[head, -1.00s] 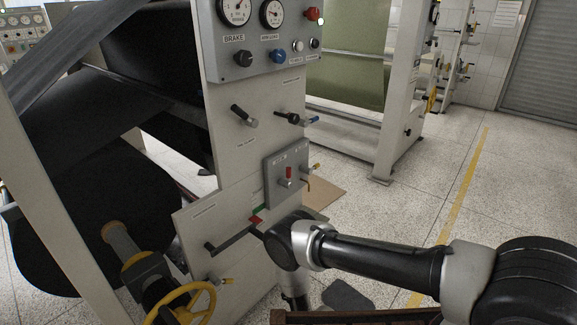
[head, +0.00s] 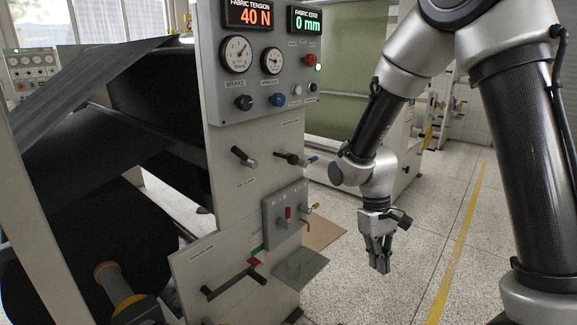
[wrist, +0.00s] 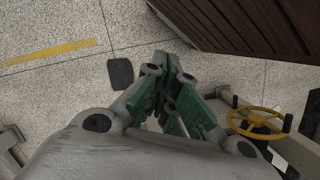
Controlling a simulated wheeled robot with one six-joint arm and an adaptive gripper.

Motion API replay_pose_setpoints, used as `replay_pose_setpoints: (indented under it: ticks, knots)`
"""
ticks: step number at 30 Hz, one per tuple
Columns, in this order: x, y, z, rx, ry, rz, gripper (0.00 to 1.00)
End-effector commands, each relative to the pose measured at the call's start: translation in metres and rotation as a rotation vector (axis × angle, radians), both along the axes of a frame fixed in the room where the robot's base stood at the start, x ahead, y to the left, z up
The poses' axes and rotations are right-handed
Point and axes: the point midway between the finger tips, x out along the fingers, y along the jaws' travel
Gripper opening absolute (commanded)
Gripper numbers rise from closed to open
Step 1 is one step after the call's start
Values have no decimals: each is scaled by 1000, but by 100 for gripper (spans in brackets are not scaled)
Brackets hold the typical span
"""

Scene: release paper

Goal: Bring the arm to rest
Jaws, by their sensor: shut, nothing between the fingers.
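My gripper (head: 380,262) hangs pointing down from my raised, folded arm, to the right of the machine's control panel (head: 262,60). Its fingers are together with nothing between them. In the wrist view my gripper (wrist: 172,70) shows its green-sided fingers closed above the speckled floor. It is apart from the panel's levers and touches nothing that I can see.
The panel carries gauges, knobs and displays reading 40 N and 0 mm. A lever (head: 235,282) sticks out low on the panel. A yellow handwheel (wrist: 258,122) and a dark slatted surface (wrist: 250,28) show in the wrist view. Open floor (head: 425,235) lies right of the gripper.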

Motion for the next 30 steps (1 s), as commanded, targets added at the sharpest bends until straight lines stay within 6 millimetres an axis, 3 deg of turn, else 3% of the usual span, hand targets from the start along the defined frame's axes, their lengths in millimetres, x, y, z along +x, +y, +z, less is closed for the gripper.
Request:
replay_pose_setpoints:
  ticks: [1, 3, 6, 12, 21, 25, 30]
  knots:
    - [-11, -15, 28, 8, -14, -23, 0]
    - [-28, -33, 60, 16, -25, -53, 0]
    - [-54, -57, 99, 33, -62, -99, 0]
    - [-99, -96, 157, 83, -225, -209, 0]
    - [-132, -132, 221, 145, -557, -343, 0]
    - [-138, -140, 235, 149, -625, -378, 0]
    - [-139, -143, 236, 145, -632, -392, 0]
